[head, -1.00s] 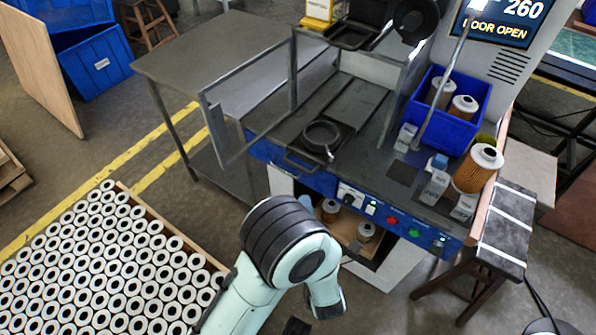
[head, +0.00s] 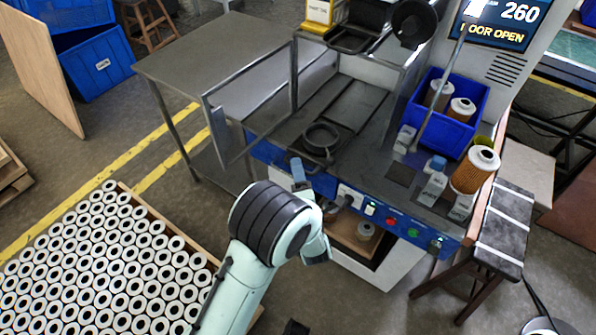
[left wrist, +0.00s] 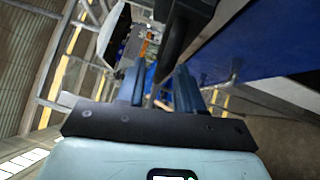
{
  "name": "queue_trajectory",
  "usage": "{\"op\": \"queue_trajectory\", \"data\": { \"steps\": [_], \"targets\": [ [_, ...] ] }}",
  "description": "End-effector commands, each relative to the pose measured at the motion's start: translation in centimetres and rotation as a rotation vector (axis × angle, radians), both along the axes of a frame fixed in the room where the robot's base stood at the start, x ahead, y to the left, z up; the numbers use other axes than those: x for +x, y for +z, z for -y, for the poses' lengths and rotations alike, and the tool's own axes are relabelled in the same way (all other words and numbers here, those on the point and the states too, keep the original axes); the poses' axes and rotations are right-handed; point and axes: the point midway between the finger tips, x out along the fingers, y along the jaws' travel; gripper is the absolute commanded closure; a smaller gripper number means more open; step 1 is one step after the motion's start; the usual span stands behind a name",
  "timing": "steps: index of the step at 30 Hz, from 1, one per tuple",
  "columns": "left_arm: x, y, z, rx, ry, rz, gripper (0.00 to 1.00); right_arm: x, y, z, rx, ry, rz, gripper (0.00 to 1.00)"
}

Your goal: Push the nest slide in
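The nest slide (head: 333,151) is a dark plate carrying a black round ring nest (head: 322,138). It lies at the front edge of the machine bed, with bare track (head: 349,98) behind it. Its bar handle sits at the blue front panel and is largely hidden by my gripper in the head view. My left gripper (head: 300,174) is at the front panel, close to the handle. In the left wrist view its two blue fingers (left wrist: 158,88) stand apart, with a dark bar (left wrist: 176,42) close ahead. Contact cannot be told. My right gripper is not in view.
The machine's frame door (head: 250,108) stands open at left, and the screen (head: 497,22) reads DOOR OPEN. A blue bin (head: 447,130) with filters and a loose orange filter (head: 475,171) are at right. A crate of ringed parts (head: 165,215) lies lower left.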

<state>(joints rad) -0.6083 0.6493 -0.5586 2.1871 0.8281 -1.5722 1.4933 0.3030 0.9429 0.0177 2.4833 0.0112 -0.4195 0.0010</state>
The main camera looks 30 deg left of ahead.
Motion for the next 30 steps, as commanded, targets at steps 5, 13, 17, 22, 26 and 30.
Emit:
{"op": "queue_trajectory", "data": {
  "steps": [5, 13, 17, 22, 26, 30],
  "targets": [
    [0.0, 0.0, 0.0, 0.0, 0.0, 0.0, 1.0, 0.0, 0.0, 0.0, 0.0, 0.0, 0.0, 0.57],
    [2.1, -0.3, 0.2, -0.003, 0.002, 0.003, 1.0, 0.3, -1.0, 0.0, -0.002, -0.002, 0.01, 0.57],
    [4.0, -0.3, 0.3, -0.002, 0.001, 0.002, 1.0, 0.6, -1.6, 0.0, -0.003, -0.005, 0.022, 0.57],
    [4.7, -0.1, 0.4, 0.0, -0.001, -0.002, 1.0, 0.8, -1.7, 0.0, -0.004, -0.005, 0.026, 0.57],
    [4.6, -0.1, 0.4, 0.0, -0.002, -0.002, 1.0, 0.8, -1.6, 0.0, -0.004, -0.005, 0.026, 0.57],
    [4.6, -0.1, 0.4, 0.0, -0.002, -0.002, 0.62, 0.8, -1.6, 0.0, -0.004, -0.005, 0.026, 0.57]
  ]
}}
